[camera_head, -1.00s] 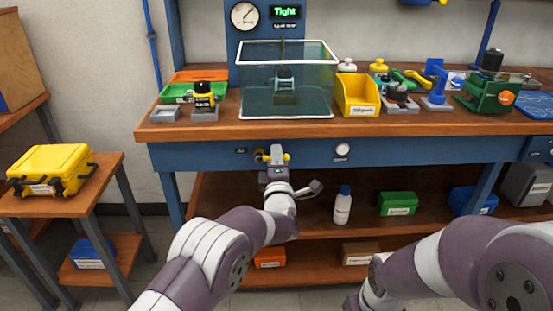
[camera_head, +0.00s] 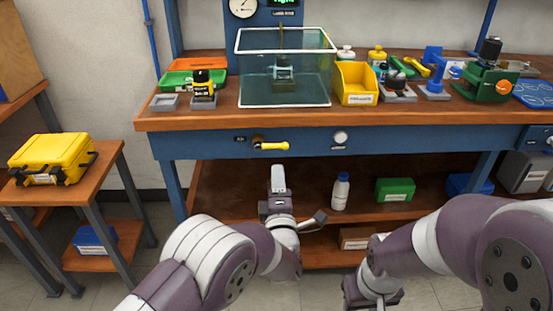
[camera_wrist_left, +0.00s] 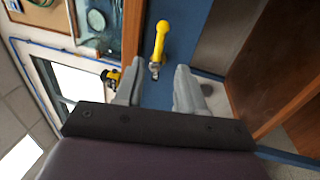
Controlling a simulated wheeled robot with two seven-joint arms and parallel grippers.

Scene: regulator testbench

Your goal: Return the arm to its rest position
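My left gripper (camera_head: 278,181) is in front of the bench, below and apart from the yellow lever handle (camera_head: 271,146) on the blue front panel. In the left wrist view its two grey fingers (camera_wrist_left: 156,91) are apart with nothing between them. The yellow handle (camera_wrist_left: 160,42) shows beyond the fingertips there. The handle lies about level in the head view, pointing right. My right gripper (camera_head: 372,293) is low at the bottom edge of the head view, partly hidden by its own arm, and its fingers cannot be made out.
The wooden bench (camera_head: 222,121) carries a clear water tank (camera_head: 306,94), a yellow bin (camera_head: 355,83) and several tools. A white bottle (camera_head: 340,191) and a green box (camera_head: 395,190) stand on the lower shelf. A yellow case (camera_head: 52,158) sits on the left side table.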

